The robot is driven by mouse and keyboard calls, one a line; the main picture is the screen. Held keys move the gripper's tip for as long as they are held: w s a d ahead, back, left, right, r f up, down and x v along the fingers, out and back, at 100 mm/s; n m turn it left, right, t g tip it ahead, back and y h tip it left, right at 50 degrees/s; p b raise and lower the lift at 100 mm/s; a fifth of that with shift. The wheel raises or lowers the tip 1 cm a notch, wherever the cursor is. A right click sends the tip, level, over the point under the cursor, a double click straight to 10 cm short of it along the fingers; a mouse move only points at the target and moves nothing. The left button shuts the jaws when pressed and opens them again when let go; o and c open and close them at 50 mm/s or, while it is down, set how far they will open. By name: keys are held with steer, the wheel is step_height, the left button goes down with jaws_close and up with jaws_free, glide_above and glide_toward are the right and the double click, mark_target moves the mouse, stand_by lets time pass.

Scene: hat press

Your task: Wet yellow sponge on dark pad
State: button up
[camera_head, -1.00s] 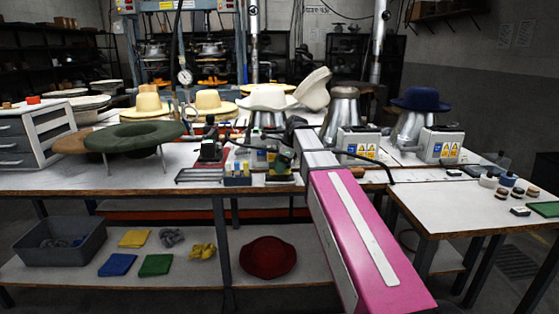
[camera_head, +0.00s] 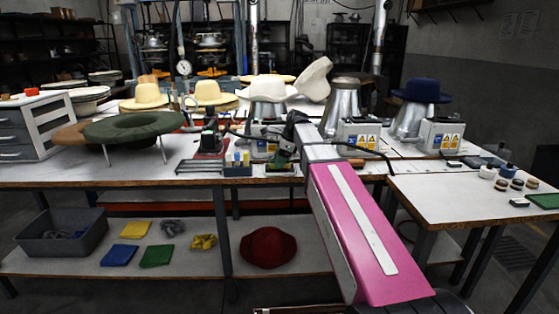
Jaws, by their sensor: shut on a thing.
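My gripper (camera_head: 284,156) is small and dark at the far end of my pink arm, low over the worktable (camera_head: 330,172) near its front edge. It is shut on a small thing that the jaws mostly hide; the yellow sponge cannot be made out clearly. Just under the jaws is a small dark pad (camera_head: 279,168) with a light edge. I cannot tell whether the held thing touches it.
A white hat (camera_head: 267,89) on a metal form and a control box (camera_head: 358,137) stand close behind.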

steer(key=shift+f, duration=0.55)
stand_by(1.4)
steer(key=shift+r, duration=0.1)
steer(key=shift+r, duration=3.45)
